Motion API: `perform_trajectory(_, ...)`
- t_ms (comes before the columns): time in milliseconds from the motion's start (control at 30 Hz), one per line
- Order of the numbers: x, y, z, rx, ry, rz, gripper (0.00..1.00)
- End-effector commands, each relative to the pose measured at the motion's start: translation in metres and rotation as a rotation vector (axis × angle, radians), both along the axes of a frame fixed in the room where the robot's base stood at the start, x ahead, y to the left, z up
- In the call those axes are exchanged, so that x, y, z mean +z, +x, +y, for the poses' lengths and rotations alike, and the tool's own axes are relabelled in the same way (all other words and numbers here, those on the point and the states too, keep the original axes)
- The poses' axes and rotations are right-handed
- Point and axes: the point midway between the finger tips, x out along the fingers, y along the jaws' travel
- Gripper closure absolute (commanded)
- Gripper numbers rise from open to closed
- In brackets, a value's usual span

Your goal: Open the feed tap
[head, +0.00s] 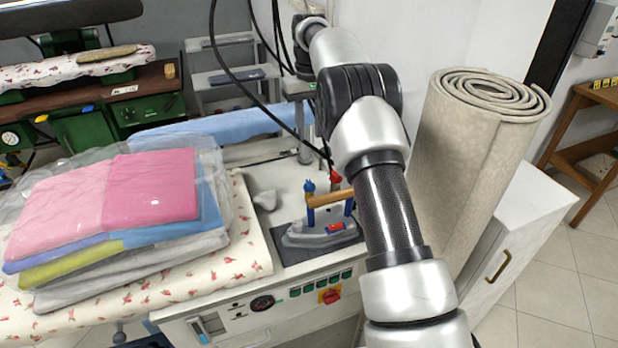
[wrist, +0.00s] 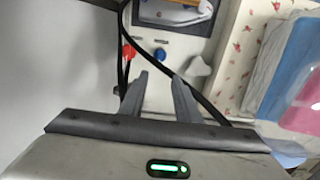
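Two small taps stand at the back of the white machine top, behind the iron. One is a blue tap (head: 309,186), which also shows in the wrist view (wrist: 160,54). The other is a red tap (head: 335,180), also in the wrist view (wrist: 129,52). I cannot tell from any label which is the feed tap, nor how far either is turned. My gripper (wrist: 160,77) is open and empty, with its two fingers apart and the taps beyond the tips.
A grey iron (head: 318,232) with a wooden handle sits on a dark pad in front of the taps. Bagged folded clothes (head: 150,190) lie left on a floral pad. A rolled carpet (head: 465,150) stands right. Black cables hang near the arm.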

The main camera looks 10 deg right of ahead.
Motion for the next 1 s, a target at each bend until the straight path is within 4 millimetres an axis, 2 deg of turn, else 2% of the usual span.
perform_trajectory(167,-0.026,-0.001,0.000,0.000,-0.001,0.003,0.70)
perform_trajectory(700,-0.139,-0.001,0.000,-0.001,0.001,0.002,0.70)
perform_trajectory(833,-0.157,-0.001,0.000,-0.001,0.001,0.000,0.70)
perform_trajectory(1000,-0.168,0.000,0.000,-0.001,0.000,-0.002,0.70)
